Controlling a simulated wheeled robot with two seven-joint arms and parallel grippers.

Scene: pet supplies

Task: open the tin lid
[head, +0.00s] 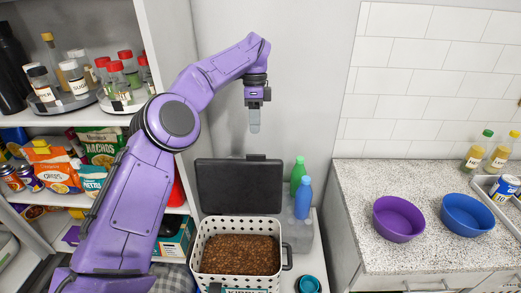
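A white perforated tin (212,223) full of brown kibble (240,255) stands low in the middle, with a partly cut-off label at its front. Its dark grey lid (240,186) is raised, standing nearly upright at the back of the tin, so the kibble shows. My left gripper (254,128) points down above and behind the raised lid, apart from it. Its fingers overlap as one narrow grey shape, so its opening cannot be read; nothing shows held in it. My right gripper is out of the picture.
A green bottle (298,172) and a blue bottle (303,198) stand right of the lid. A teal cup (308,284) is near the front. Shelves with jars and packets fill the left. A speckled counter (362,190) at right holds purple (398,219) and blue (467,216) bowls.

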